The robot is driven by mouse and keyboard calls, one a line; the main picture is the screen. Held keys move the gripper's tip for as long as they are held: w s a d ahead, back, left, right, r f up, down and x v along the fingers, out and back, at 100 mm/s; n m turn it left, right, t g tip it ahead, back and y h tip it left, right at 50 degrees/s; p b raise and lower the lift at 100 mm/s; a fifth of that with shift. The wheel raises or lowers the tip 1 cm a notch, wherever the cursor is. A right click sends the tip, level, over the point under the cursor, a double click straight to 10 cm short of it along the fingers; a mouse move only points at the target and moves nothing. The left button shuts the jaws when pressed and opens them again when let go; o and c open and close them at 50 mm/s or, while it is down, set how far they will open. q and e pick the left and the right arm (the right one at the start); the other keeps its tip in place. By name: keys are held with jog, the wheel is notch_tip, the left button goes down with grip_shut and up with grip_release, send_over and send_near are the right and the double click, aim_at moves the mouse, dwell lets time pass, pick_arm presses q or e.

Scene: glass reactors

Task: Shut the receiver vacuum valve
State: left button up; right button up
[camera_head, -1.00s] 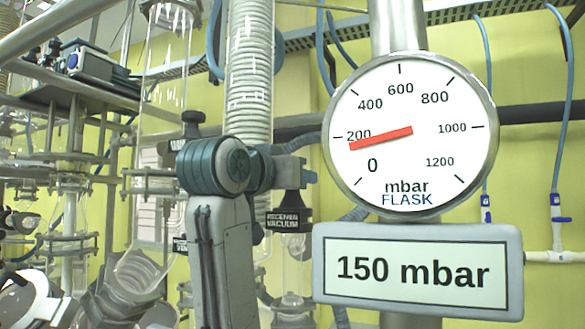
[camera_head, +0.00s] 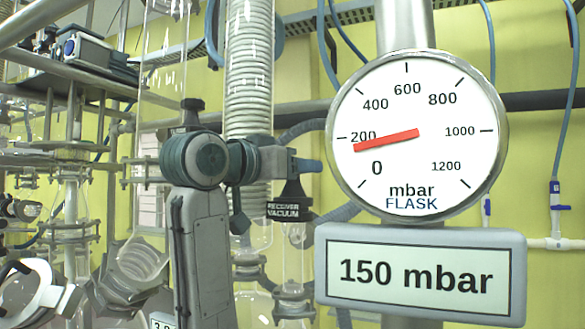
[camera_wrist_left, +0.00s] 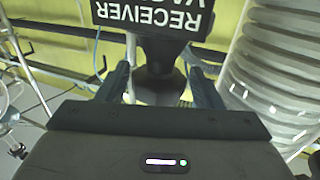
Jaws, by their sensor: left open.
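The receiver vacuum valve has a black body with a black label reading RECEIVER VACUUM (camera_head: 290,211), right of my left arm in the head view. In the left wrist view the label (camera_wrist_left: 155,14) shows upside down, with the dark valve part (camera_wrist_left: 160,72) below it. My left gripper (camera_head: 308,166) is just above the label in the head view. In the wrist view its open fingers (camera_wrist_left: 160,88) stand on either side of the dark part, with visible gaps. Whether either finger touches it I cannot tell. My right gripper is not in view.
A round flask gauge (camera_head: 416,136) with a red needle and a 150 mbar display (camera_head: 420,275) stand right of the valve. Glassware and metal frames crowd the left side.

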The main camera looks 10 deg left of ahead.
pick_arm(q)
jog(key=n+y, duration=0.1)
jog(key=n+t+y+b, duration=0.1)
jog(key=y, duration=0.1)
jog(key=n+t+y+b, duration=0.1)
jog(key=y, duration=0.1)
jog(key=shift+d+f+n, duration=0.15)
jog(key=shift+d+n, duration=0.1)
jog(key=shift+n, duration=0.05)
jog(key=n+y+b, duration=0.2)
jog(key=n+y, duration=0.1)
jog(key=y, duration=0.2)
jog(key=shift+a, duration=0.1)
jog(key=shift+n+y+b, duration=0.4)
jog(key=shift+y+b, duration=0.05)
jog(key=shift+y, duration=0.65)
jog(key=shift+n, duration=0.4)
jog(key=shift+a, duration=0.15)
